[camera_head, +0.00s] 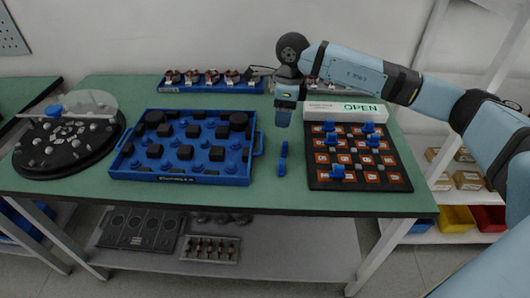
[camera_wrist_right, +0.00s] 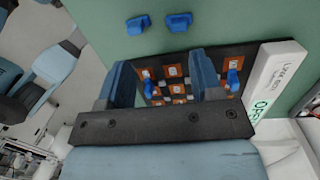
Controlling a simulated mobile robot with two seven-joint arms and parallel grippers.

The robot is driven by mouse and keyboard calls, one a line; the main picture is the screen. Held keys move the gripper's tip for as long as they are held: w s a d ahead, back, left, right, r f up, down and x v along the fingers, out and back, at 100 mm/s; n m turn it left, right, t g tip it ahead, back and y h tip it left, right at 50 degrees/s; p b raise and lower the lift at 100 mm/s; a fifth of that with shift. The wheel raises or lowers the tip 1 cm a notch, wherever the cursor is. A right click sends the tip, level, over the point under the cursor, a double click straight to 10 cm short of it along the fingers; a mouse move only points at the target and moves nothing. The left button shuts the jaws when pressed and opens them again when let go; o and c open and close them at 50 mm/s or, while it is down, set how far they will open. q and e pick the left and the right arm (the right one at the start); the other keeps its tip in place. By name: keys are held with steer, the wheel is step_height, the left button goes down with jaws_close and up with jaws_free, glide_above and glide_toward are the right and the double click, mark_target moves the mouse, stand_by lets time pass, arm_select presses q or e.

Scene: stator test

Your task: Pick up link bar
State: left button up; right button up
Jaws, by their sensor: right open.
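Two small blue pieces (camera_head: 283,158) lie on the green table between the blue tray and the black board. I cannot tell whether they are the link bar or parts of it. They also show at the top of the right wrist view, a left one (camera_wrist_right: 138,24) and a right one (camera_wrist_right: 179,22). A white box (camera_head: 345,110) marked OPEN stands behind the black board; its wrist-view label (camera_wrist_right: 275,75) seems to read "link bar". My right gripper (camera_head: 283,121) points down above the table, behind the blue pieces. It is open and empty, its fingers (camera_wrist_right: 165,82) apart. My left gripper is out of view.
The blue tray (camera_head: 180,180) of black and blue parts stands left. The black board (camera_head: 314,180) with orange squares and blue pegs lies right. A round black fixture (camera_head: 35,172) is far left. Motor-like parts sit on a blue rack (camera_head: 210,89) behind.

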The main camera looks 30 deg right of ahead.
steer(key=w+d+h, duration=0.1)
steer(key=d, duration=0.1)
glide_above(285, 143)
steer(key=f, duration=0.6)
steer(key=shift+d+f+b, duration=0.2)
steer(key=shift+d+b, duration=0.1)
steer(key=shift+b, duration=0.05)
steer(key=shift+a+f, duration=0.15)
steer(key=shift+f, duration=1.45)
steer(key=shift+a+f, duration=0.15)
steer(key=shift+f, duration=1.4)
steer(key=c, duration=1)
